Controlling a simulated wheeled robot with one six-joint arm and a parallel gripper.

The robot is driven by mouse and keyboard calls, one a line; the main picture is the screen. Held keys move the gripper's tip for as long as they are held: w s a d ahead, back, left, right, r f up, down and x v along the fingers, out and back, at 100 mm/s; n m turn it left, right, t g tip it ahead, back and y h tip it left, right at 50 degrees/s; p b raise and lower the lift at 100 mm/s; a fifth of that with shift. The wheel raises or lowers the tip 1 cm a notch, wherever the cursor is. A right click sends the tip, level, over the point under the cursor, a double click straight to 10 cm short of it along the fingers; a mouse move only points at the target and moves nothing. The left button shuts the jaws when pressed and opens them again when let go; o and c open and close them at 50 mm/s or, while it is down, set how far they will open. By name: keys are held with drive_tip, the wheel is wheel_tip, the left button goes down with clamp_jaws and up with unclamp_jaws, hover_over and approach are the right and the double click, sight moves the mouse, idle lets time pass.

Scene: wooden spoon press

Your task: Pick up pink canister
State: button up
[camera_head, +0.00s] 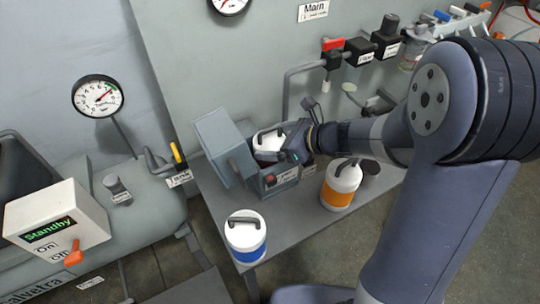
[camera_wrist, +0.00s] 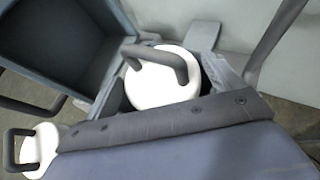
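A white canister (camera_head: 268,140) with a dark handle sits in an open grey box (camera_head: 283,184). Only a thin reddish strip of its side shows, so its band colour is hard to make out; it may be the pink one. In the wrist view its white lid (camera_wrist: 160,82) and grey handle show inside the box. My gripper (camera_head: 298,148) is at the right side of this canister, close to its lid. I cannot tell whether they touch. A large grey-blue padded part covers the bottom of the wrist view.
A blue-banded canister (camera_head: 246,237) stands on the grey bench (camera_head: 222,192) in front, and an orange-banded canister (camera_head: 341,184) stands right of the box. The box's hinged lid (camera_head: 222,140) stands open at the left. Valves and pipes line the panel behind.

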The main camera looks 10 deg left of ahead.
drive_tip(key=c, duration=1.5)
drive_tip(key=shift+c, duration=0.4)
drive_tip(key=shift+r, duration=0.2)
